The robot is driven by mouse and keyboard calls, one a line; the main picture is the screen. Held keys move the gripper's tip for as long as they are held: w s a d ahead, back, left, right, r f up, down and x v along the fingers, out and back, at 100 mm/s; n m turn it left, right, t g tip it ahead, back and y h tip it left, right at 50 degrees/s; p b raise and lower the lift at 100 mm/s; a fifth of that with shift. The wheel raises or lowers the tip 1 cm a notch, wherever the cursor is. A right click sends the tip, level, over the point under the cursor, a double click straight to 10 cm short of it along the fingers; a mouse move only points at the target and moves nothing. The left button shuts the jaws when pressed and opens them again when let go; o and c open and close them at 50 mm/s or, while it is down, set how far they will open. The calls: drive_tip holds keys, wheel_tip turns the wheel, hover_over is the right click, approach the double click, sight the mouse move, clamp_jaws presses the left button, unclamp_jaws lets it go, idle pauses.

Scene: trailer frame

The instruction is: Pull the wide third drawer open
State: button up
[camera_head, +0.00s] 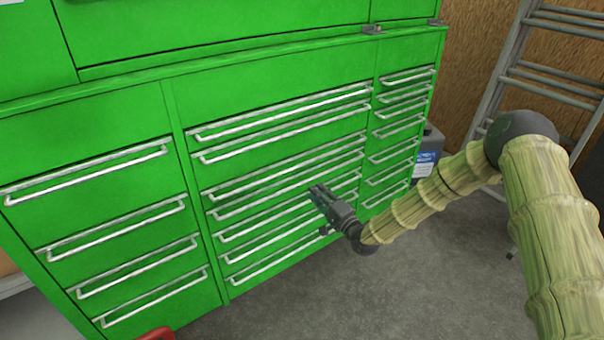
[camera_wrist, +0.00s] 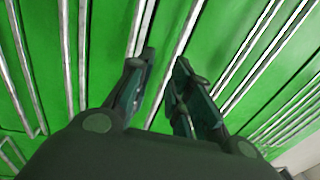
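The green cabinet (camera_head: 110,113) has a middle column of wide drawers with long silver bar handles. The wide third drawer, counted from the top, has its handle (camera_head: 270,171) across the middle of that column. The wide drawers all look shut. My gripper (camera_head: 316,189) is in front of the right half of this column, over the lower handles in the picture. In the wrist view my gripper (camera_wrist: 164,62) has its fingers apart, with a silver handle bar (camera_wrist: 174,68) showing between them. I cannot tell which drawer this bar belongs to, or whether the fingers touch it.
Narrower drawer columns stand left (camera_head: 110,160) and right (camera_head: 398,128). A metal ladder (camera_head: 510,65) leans at the right, near a dark container with a blue label (camera_head: 426,160). A red object (camera_head: 157,334) shows at the bottom edge.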

sight(302, 165)
drive_tip(key=shift+t, duration=0.4)
drive_tip(key=x, duration=0.4)
drive_tip(key=r+x, duration=0.1)
drive_tip(key=x, duration=0.3)
drive_tip(key=d+r+x, duration=0.1)
drive_tip(key=x, duration=0.3)
drive_tip(key=shift+w+r, duration=0.1)
drive_tip(key=shift+w, duration=0.15)
clamp_jaws()
